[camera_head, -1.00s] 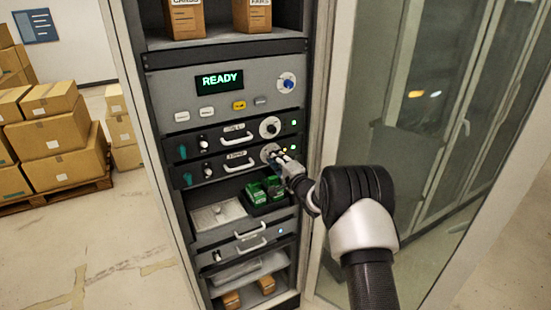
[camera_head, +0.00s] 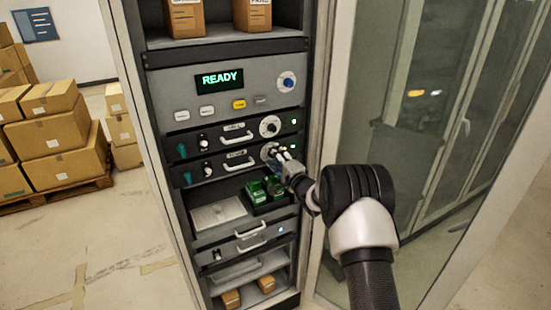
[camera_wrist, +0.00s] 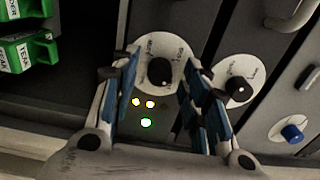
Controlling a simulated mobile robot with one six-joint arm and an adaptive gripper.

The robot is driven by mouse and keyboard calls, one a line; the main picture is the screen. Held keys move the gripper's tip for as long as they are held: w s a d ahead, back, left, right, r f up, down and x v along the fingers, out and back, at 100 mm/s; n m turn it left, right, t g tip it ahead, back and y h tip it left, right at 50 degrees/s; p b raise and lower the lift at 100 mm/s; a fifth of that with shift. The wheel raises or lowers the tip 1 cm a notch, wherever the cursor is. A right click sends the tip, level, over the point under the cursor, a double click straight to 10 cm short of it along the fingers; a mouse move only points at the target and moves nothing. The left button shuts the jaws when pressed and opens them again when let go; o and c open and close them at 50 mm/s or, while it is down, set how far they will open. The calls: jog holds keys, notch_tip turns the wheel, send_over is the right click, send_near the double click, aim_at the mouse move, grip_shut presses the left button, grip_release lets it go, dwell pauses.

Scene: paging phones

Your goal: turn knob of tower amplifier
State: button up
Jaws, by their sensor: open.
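The lower of two dark amplifier panels (camera_head: 211,170) in the rack has a black knob (camera_wrist: 160,71) on a round white dial, seen close up in the wrist view. Its name label is too blurred to read surely. My gripper (camera_wrist: 160,76) is open, with one blue-padded finger on each side of this knob. I cannot tell whether the fingers touch it. In the head view my gripper (camera_head: 278,154) is at this panel's right end and partly hides the dial.
The upper amplifier's similar knob (camera_head: 269,127) is just above, and shows beside the right finger in the wrist view (camera_wrist: 238,89). A blue knob (camera_head: 287,84) is higher up. A green charger (camera_head: 265,192) sits below. A glass door (camera_head: 410,130) stands at right.

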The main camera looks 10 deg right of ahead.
jog(key=shift+s, duration=0.1)
jog(key=v, duration=1.1)
jog(key=shift+s, duration=0.35)
jog(key=shift+d+r, duration=0.15)
jog(key=s+d+r+n+g+h+b, duration=0.1)
jog(key=s+r+n+g+h+b, duration=0.1)
jog(key=s+r+n+g+h, duration=0.3)
jog(key=s+d+r+n+h+b, duration=0.1)
jog(key=s+r+b, duration=0.15)
jog(key=s, duration=0.45)
jog(key=s+a+f+n+g+b, duration=0.1)
jog(key=s+a+f+n+g, duration=0.1)
jog(key=s, duration=0.9)
jog(key=s+a+f+n+g+b, duration=0.1)
jog(key=s+a+f+n+g, duration=0.1)
jog(key=s, duration=1)
jog(key=s+a+f+n+g+b, duration=0.1)
jog(key=s+f+n+g, duration=0.1)
jog(key=s, duration=0.9)
jog(key=shift+s+a+f+n+g, duration=0.15)
jog(key=shift+a+n+g, duration=0.25)
jog(key=shift+n+g, duration=0.55)
